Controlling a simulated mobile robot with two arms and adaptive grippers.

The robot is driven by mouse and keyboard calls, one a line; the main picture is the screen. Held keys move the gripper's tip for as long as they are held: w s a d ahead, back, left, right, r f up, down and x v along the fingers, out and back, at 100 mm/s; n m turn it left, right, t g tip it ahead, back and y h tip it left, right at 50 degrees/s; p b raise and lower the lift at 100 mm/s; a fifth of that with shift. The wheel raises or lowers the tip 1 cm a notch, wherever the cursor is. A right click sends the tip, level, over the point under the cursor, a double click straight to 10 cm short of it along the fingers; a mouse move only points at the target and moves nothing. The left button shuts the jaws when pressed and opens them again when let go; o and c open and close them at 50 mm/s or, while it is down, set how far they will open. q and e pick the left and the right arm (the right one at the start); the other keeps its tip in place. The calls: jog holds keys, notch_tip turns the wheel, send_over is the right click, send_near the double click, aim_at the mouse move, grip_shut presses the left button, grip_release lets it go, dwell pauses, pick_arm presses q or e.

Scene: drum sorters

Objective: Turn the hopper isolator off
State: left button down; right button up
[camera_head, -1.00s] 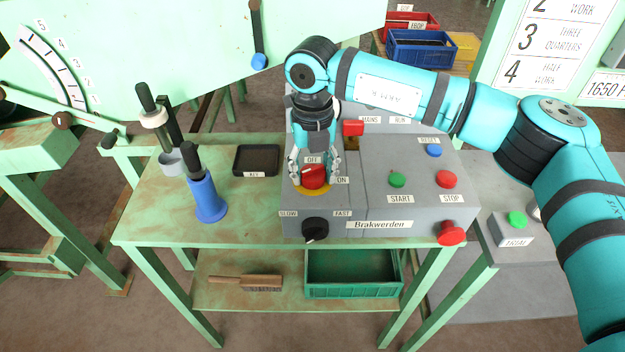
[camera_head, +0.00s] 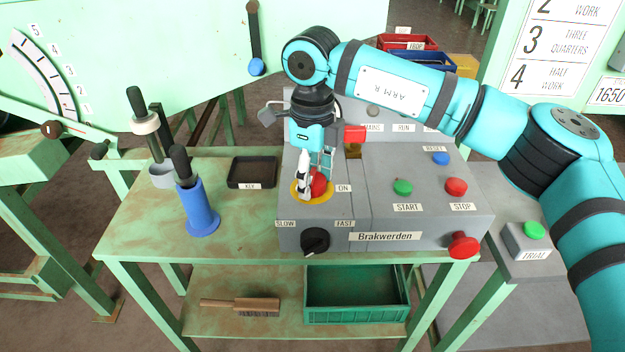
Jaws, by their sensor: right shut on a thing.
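The hopper isolator is a red rotary knob (camera_head: 319,183) on a yellow disc (camera_head: 326,198), on the top of the grey control box (camera_head: 340,222). The "ON" label (camera_head: 344,188) shows to its right; the "OFF" label is hidden behind my gripper. My right gripper (camera_head: 311,182) points down from above and is shut on the red knob, its fingers covering the knob's left side. The exact angle of the knob is hard to tell. My left gripper is not in view.
The box also carries a black slow/fast knob (camera_head: 315,241), a green start button (camera_head: 402,187), a red stop button (camera_head: 456,187), a blue reset button (camera_head: 440,158) and a red front mushroom button (camera_head: 463,245). A black key tray (camera_head: 252,172) and blue holder (camera_head: 197,208) stand left.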

aim_at(313, 175)
jog(key=shift+n, duration=0.6)
jog(key=shift+r, duration=0.1)
jog(key=o, duration=1.2)
jog(key=shift+c, duration=0.2)
notch_tip(313, 175, up, 12)
